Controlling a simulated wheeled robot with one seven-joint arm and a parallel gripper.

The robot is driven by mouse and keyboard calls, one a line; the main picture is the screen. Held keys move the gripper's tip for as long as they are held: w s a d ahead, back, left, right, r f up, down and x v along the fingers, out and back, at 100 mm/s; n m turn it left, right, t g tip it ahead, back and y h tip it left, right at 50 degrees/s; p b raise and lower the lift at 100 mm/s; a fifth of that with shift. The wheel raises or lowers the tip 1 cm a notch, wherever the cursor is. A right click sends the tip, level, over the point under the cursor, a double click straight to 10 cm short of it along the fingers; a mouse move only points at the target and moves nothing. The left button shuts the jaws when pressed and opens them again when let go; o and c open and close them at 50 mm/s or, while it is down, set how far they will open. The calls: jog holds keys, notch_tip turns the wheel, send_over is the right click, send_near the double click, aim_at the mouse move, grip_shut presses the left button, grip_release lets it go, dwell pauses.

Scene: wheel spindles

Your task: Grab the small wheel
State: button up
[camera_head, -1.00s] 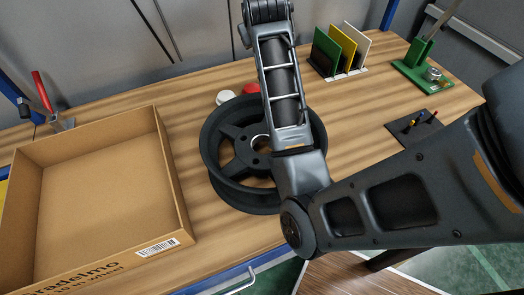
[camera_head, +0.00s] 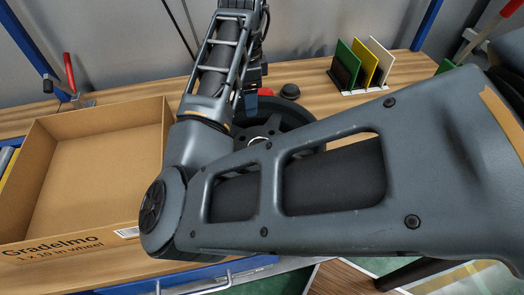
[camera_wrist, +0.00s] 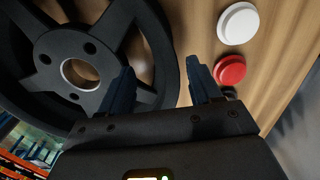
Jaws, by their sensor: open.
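A dark spoked wheel (camera_wrist: 110,70) with a pale-rimmed centre hole lies on the wooden table. In the head view, my arm hides most of this wheel (camera_head: 290,108). In the wrist view, my gripper (camera_wrist: 163,82) is open and empty. Its left finger overlaps the wheel's rim area in the picture, and its right finger is over the table beside the rim. I cannot tell how high the fingers are above the wheel.
A red button (camera_wrist: 230,70) and a white button (camera_wrist: 238,23) sit beside the wheel, close to my right finger. An open cardboard box (camera_head: 95,110) stands at the left. Green, yellow and white plates (camera_head: 368,62) stand in a rack at the back right.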

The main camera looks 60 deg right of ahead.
jog(key=shift+w+d+f+p, duration=0.15)
jog(key=shift+f+p, duration=0.1)
jog(key=shift+f, duration=1.3)
jog(key=shift+s+d+f+p, duration=0.1)
jog(key=shift+f+p, duration=0.15)
jog(key=shift+f, duration=1.3)
jog(key=shift+w, duration=0.1)
grip_shut()
jog(key=shift+r, duration=0.15)
